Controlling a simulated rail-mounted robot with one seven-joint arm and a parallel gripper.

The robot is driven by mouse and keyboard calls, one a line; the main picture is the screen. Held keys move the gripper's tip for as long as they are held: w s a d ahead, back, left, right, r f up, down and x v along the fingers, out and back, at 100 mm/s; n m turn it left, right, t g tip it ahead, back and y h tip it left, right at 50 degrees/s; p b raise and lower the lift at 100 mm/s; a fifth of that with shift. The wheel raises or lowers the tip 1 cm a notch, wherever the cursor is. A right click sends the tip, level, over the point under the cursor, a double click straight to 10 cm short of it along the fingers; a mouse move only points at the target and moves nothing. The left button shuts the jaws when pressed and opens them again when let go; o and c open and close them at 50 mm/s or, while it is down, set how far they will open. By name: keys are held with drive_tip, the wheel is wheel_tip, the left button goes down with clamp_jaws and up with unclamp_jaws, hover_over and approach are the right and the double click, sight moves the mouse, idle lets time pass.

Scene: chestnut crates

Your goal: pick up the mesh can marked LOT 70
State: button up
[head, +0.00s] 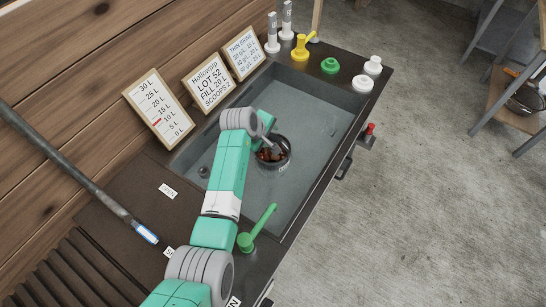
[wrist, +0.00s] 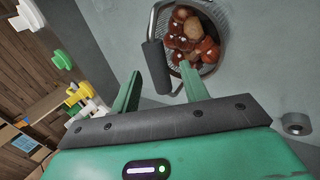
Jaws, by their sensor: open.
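A round mesh can (head: 288,152) holding brown chestnuts (head: 269,154) stands in the grey sink basin (head: 315,110). A small mark on its side is too small to read, so I cannot confirm LOT 70. In the wrist view the mesh can (wrist: 208,69) is beyond my fingertips, with chestnuts (wrist: 188,38) inside and a bail handle with a dark grip (wrist: 156,66) on its left side. My gripper (wrist: 161,83) is open, with the dark grip showing between its two fingers. Contact cannot be told. In the head view my gripper (head: 267,143) is above the can's left rim.
Three signs stand along the wall: a litre scale (head: 157,108), a "LOT 52, FILL 20 L" card (head: 209,82) and a "THIN" card (head: 243,55). A green lever (head: 258,228) stands at the near rim. Yellow (head: 301,47), green (head: 330,66) and white fittings (head: 363,83) line the far rim.

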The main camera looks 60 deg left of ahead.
drive_tip(key=x, duration=0.2)
drive_tip(key=shift+w+a+f+b, duration=0.1)
drive_tip(key=shift+a+f+b, duration=0.05)
drive_tip(key=shift+f+b, duration=0.15)
drive_tip(key=shift+r, duration=0.1)
drive_tip(key=shift+c, duration=0.5)
clamp_jaws()
drive_tip(key=shift+r, duration=0.1)
idle(0.4)
